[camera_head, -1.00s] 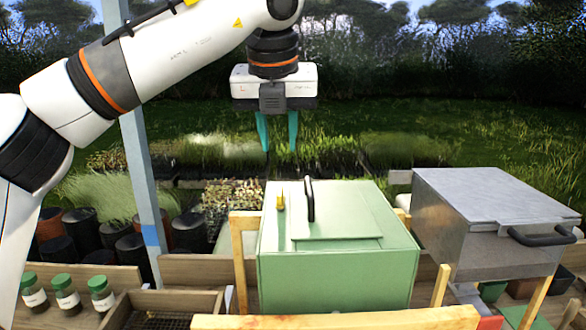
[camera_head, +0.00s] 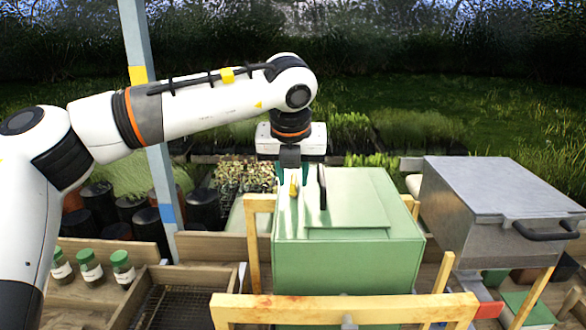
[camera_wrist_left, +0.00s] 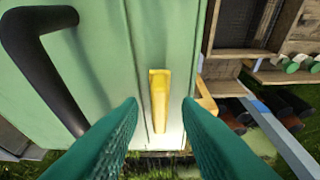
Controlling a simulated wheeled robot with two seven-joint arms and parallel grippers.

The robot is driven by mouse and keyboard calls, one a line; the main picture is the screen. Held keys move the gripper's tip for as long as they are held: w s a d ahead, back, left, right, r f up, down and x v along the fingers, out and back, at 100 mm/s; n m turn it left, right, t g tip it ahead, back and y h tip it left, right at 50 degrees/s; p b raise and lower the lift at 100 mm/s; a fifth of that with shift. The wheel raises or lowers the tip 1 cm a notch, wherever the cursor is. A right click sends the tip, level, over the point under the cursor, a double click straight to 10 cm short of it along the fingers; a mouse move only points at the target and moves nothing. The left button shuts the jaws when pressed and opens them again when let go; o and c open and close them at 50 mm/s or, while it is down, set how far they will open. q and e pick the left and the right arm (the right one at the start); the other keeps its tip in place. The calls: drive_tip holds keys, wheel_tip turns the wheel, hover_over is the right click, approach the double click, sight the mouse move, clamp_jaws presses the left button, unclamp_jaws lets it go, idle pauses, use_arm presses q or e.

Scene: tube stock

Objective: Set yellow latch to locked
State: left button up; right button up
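The yellow latch (camera_head: 294,188) is a small narrow lever on top of the pale green box (camera_head: 350,262), left of the box's black handle (camera_head: 322,186). In the left wrist view the latch (camera_wrist_left: 160,98) lies lengthwise up and down the picture, in the gap ahead of the fingertips. My left gripper (camera_head: 291,178) points down just above the latch. Its two teal fingers (camera_wrist_left: 160,110) are open, one on each side of the latch's lower end, with nothing held. Any contact cannot be told. My right gripper is not in view.
A grey metal box (camera_head: 500,200) with a black handle stands to the right. A wooden frame (camera_head: 345,309) runs along the front of the green box. Green-lidded jars (camera_head: 90,267) and a wooden tray (camera_head: 180,275) are at left. A blue-grey post (camera_head: 150,130) stands behind my left arm.

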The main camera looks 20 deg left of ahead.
use_arm(q)
drive_tip(key=shift+w, duration=0.1)
clamp_jaws()
